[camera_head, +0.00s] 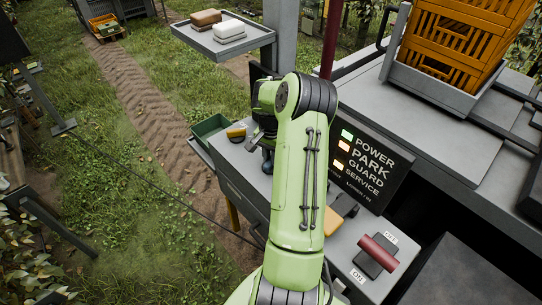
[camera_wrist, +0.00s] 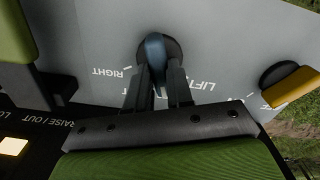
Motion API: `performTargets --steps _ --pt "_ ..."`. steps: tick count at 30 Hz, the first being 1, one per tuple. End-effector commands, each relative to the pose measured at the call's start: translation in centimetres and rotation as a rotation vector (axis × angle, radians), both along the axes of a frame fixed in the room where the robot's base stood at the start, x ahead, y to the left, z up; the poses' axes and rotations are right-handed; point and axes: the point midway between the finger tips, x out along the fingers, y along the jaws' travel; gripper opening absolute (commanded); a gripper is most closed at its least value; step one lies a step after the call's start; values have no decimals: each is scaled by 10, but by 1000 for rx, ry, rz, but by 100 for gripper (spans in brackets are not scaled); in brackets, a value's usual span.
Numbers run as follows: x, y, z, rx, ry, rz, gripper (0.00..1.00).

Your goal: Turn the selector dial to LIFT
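The selector dial (camera_wrist: 154,48) has a blue-grey handle on a dark round base, set in a grey panel. In the wrist view its handle stands nearly upright in the picture, between the white RIGHT lettering (camera_wrist: 110,72) on the left and the LIFT lettering (camera_wrist: 197,83) on the right. My gripper (camera_wrist: 158,78) has one dark finger on each side of the handle, close against it, and looks shut on it. The fingers hide part of the panel. In the head view the dial (camera_head: 268,163) shows only partly beside my green arm, which hides most of the gripper.
A yellow handle (camera_wrist: 292,87) on a dark base lies right of the dial in the wrist view. A sign (camera_head: 365,163) reading POWER, PARK, GUARD and SERVICE stands right of my arm. A red lever (camera_head: 378,248) sits between ON and OFF labels. An orange crate (camera_head: 445,45) is at upper right.

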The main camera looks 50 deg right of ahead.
Motion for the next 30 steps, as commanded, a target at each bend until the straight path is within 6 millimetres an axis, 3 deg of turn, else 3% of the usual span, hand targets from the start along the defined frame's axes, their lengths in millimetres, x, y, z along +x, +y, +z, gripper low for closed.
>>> performTargets --steps 1,3,16,30 --pt "0 0 0 0 1 -1 10" --pt "0 0 0 0 1 -1 0" --pt "0 -1 0 -4 1 74 0" --pt "1 0 0 -5 0 431 0"
